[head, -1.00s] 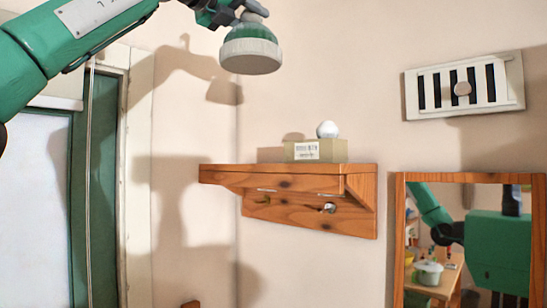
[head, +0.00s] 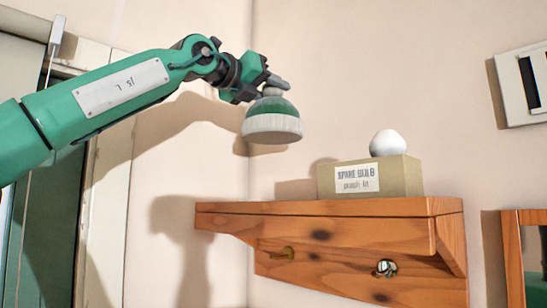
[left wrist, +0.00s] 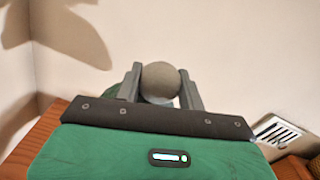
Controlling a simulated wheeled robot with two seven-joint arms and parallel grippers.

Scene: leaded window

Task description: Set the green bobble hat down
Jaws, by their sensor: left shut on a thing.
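The green bobble hat (head: 272,120) has a green crown, a pale wide brim and a grey bobble on top. My left gripper (head: 272,90) is shut on the bobble and holds the hat in the air, brim down. The hat is above the left part of the wooden shelf (head: 330,208), with a gap below it. In the left wrist view the bobble (left wrist: 160,82) sits between the two fingers (left wrist: 162,90); the rest of the hat is mostly hidden. My right gripper is not in view.
A labelled box (head: 405,178) with a white ball (head: 388,143) on it stands on the shelf, right of the hat. Hooks (head: 386,268) are under the shelf. A wall vent (head: 522,85) and a wood-framed mirror (head: 512,260) are at the right. The shelf's left top looks clear.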

